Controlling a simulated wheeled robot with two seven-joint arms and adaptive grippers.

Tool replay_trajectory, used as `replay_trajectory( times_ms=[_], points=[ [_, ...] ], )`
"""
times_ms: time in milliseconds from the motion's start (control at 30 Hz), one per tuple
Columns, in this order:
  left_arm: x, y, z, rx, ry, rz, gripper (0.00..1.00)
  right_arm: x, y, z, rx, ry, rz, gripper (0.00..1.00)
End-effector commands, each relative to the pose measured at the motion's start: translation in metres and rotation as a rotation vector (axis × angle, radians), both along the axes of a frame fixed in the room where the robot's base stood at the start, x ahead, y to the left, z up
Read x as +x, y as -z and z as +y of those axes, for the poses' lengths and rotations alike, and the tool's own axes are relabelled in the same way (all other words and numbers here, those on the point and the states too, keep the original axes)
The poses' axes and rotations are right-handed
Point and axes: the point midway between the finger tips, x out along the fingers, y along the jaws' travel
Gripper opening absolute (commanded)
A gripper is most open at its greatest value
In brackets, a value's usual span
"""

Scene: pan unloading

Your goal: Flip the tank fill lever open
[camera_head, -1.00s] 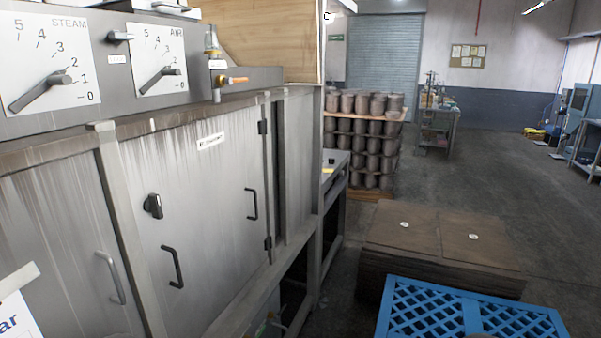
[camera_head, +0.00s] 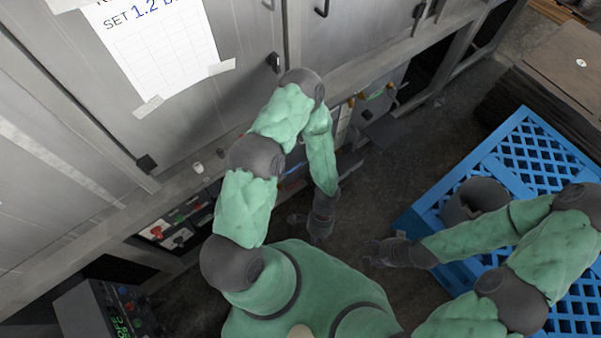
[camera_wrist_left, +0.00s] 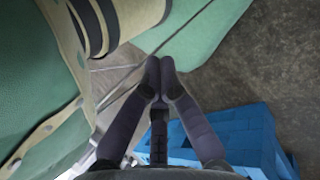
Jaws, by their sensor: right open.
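I cannot pick out the tank fill lever for certain. Small yellow and green handles (camera_head: 376,94) show low on the machine front in the head view, right of my left arm's elbow; their labels are too small to read. My left gripper (camera_head: 312,230) hangs below that arm's forearm, apart from the handles. In the left wrist view its fingertips (camera_wrist_left: 160,66) meet, with nothing seen between them. My right gripper (camera_head: 376,254) is open and empty, pointing left over the floor. My left arm hides part of the machine's lower panel.
Dark stacked sheets (camera_head: 560,75) lie behind. A lower panel with red and green controls (camera_head: 178,226) is at left. Bare floor (camera_head: 385,165) lies between machine and pallet.

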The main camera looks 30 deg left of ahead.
Motion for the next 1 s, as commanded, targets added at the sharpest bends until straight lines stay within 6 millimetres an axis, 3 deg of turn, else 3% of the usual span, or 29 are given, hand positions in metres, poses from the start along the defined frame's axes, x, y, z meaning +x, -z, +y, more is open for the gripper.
replay_trajectory(
  times_ms=[133, 267, 500, 700, 800, 1000],
  points=[
    [0.003, 0.03, 0.031, 0.083, 0.298, 0.024, 0.0, 0.0, 0.005, 0.0, 0.0, 0.0, 0.0, 0.59],
    [0.022, 0.051, 0.063, 0.19, 0.553, 0.021, 0.0, 0.0, 0.008, 0.0, 0.0, 0.0, 0.0, 0.59],
    [0.092, 0.076, 0.109, 0.464, 0.981, -0.049, 0.0, 0.0, 0.015, 0.0, 0.0, 0.0, 0.0, 0.59],
    [0.159, 0.076, 0.118, 0.71, 1.235, -0.152, 0.0, 0.0, 0.019, 0.0, 0.0, 0.0, 0.0, 0.59],
    [0.182, 0.071, 0.116, 0.803, 1.31, -0.197, 0.0, 0.0, 0.02, 0.0, 0.0, 0.0, 0.0, 0.59],
    [0.203, 0.065, 0.112, 0.893, 1.374, -0.245, 0.0, 0.0, 0.021, 0.0, 0.0, 0.0, 0.0, 0.59]
  ],
)
